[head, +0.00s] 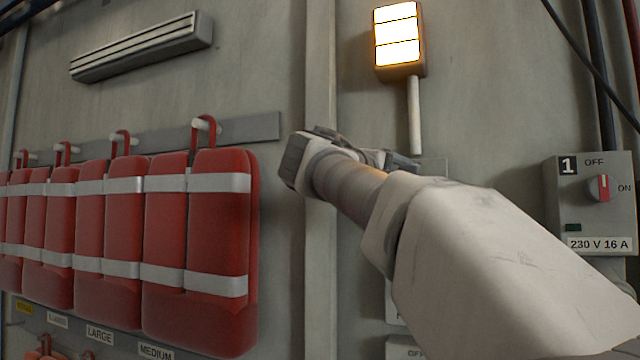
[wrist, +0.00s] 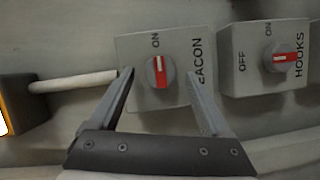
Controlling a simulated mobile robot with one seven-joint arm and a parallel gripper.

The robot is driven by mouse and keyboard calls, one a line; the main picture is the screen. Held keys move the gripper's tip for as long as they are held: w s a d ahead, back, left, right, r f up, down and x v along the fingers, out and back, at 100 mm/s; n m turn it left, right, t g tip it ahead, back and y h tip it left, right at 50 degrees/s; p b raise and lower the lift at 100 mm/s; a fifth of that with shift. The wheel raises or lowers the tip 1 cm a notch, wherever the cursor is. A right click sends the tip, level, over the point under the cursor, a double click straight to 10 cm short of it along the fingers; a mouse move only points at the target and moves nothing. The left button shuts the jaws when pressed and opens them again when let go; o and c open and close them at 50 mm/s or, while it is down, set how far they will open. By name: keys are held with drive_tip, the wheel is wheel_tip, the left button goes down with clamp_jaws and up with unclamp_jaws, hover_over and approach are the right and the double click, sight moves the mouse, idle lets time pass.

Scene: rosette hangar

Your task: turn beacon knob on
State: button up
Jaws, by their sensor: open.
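The beacon box (wrist: 135,48) fills the middle of the wrist view, its picture turned sideways. Its round grey knob (wrist: 159,70) has a red and white pointer lined up with the ON label; the OFF label is not visible. My gripper (wrist: 161,75) is open, with one finger on each side of the knob in the picture and nothing held. I cannot tell whether the fingers touch it. In the head view the beacon lamp (head: 397,37) glows yellow-white on the wall, and my arm hides most of the beacon box.
The HOOKS box (wrist: 240,85) with its own knob (wrist: 279,57) sits close beside the beacon box. A pale conduit (wrist: 75,82) joins the lamp to the beacon box. In the head view, red bags (head: 205,220) hang at left and a 230 V switch box (head: 565,190) is at right.

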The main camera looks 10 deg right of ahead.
drive_tip(key=v, duration=1.7)
drive_tip(key=shift+b, duration=0.3)
drive_tip(key=shift+f, duration=0.15)
drive_tip(key=s+d+f+g+y, duration=0.1)
drive_tip(key=s+d+f+y, duration=0.15)
drive_tip(key=f, duration=0.75)
drive_tip(key=s+d+f+g+y, duration=0.1)
drive_tip(key=d+f+y, duration=0.3)
drive_tip(key=f, duration=0.5)
drive_tip(key=s+a+f+m+y, duration=0.1)
drive_tip(key=s+f, duration=0.3)
drive_tip(key=f, duration=0.4)
drive_tip(key=s+a+f+m+g+y, duration=0.1)
drive_tip(key=s+f+y, duration=0.3)
drive_tip(key=f, duration=0.4)
drive_tip(key=s+a+f+m+g+y, duration=0.1)
drive_tip(key=s+a+f+m+y, duration=0.1)
drive_tip(key=f, duration=0.7)
drive_tip(key=shift+s+a+m, duration=0.3)
drive_tip(key=shift+s+a, duration=0.35)
drive_tip(key=shift+s, duration=0.4)
drive_tip(key=shift+y, duration=0.25)
